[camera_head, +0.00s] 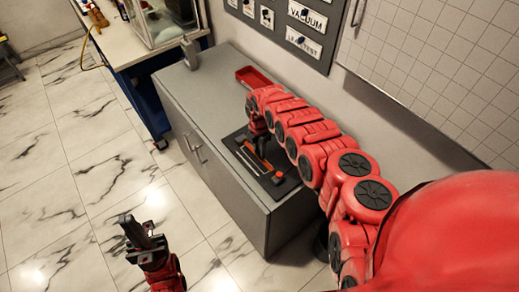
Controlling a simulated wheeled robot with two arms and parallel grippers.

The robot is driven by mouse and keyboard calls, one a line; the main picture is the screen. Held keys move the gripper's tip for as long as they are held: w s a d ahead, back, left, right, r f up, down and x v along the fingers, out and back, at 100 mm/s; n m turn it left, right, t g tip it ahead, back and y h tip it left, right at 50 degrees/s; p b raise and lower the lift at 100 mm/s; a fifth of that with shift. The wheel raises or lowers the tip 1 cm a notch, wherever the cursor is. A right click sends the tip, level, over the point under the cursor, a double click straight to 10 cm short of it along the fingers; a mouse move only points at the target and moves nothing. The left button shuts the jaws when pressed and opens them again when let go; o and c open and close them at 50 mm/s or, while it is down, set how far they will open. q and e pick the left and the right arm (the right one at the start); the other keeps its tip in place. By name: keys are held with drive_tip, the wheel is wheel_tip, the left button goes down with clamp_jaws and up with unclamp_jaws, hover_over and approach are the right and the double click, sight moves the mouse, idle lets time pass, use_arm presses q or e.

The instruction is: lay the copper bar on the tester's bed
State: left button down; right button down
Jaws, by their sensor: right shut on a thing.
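The copper bar (262,160) is a thin orange-brown strip over the dark bed of the tester (283,189) on the grey cabinet. My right gripper (254,141) is shut on the bar's far end; its fingertips are small and partly hidden by my red arm. I cannot tell whether the bar touches the bed. Pale grey strips (247,160) run beside the bar on the tester, which has a red knob (278,178) at its near corner. My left gripper (139,232) is over the floor at lower left, empty, with its fingers apart.
The grey cabinet (205,97) stands along the wall; its top is clear left of the tester. A bench (123,46) adjoins the cabinet. The marble floor at left is open.

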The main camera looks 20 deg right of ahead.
drive_tip(key=shift+f+b, duration=1)
drive_tip(key=shift+f, duration=0.1)
unclamp_jaws()
idle(0.4)
wheel_tip(320, 180, up, 8)
drive_tip(key=p, duration=0.6)
idle(0.5)
